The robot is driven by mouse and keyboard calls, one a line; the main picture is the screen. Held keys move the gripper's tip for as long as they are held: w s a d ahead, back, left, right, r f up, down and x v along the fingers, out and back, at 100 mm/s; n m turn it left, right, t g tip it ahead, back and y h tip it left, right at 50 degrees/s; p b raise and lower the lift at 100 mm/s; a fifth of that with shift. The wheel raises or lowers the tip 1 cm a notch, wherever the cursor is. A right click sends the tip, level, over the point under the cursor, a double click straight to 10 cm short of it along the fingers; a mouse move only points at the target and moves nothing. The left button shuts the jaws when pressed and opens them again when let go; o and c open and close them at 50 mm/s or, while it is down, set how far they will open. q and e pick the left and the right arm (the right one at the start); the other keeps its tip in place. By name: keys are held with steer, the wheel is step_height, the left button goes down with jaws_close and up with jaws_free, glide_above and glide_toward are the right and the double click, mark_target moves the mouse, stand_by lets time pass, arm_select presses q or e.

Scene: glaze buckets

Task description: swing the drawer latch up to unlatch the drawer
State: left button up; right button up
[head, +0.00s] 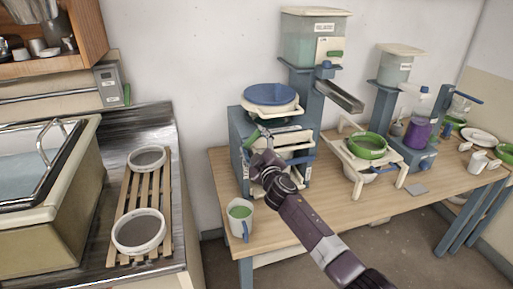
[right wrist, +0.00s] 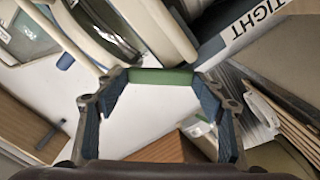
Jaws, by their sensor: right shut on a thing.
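My right gripper (head: 262,158) is at the front of this frame, with the arm reaching up from the lower right. In the right wrist view the green bar (right wrist: 160,77) lies crosswise between the two fingertips, and the gripper is shut on it. The latch's pivot is too small to make out. My left gripper is in neither view.
A cup with green contents (head: 240,214) stands close below my gripper on the wooden table (head: 325,210). A metal chute (head: 341,96) juts out to the right.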

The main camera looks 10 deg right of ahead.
steer(key=shift+a+r+n, duration=0.15)
steer(key=shift+n, duration=0.35)
steer(key=shift+a+n, duration=0.1)
steer(key=shift+n, duration=0.3)
steer(key=n, duration=0.1)
steer(key=a+n, duration=0.1)
steer(key=n, duration=0.1)
steer(key=shift+r+n, duration=0.2)
steer(key=shift+n, duration=0.1)
steer(key=shift+a+n, duration=0.25)
steer(key=shift+n, duration=0.85)
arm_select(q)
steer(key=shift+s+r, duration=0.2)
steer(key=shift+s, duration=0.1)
arm_select(e)
steer(key=shift+n, duration=0.4)
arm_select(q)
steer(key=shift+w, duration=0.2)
arm_select(e)
steer(key=shift+a, duration=0.1)
steer(key=o, duration=1.7)
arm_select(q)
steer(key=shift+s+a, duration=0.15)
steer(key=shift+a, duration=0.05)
arm_select(e)
steer(key=shift+s, duration=0.1)
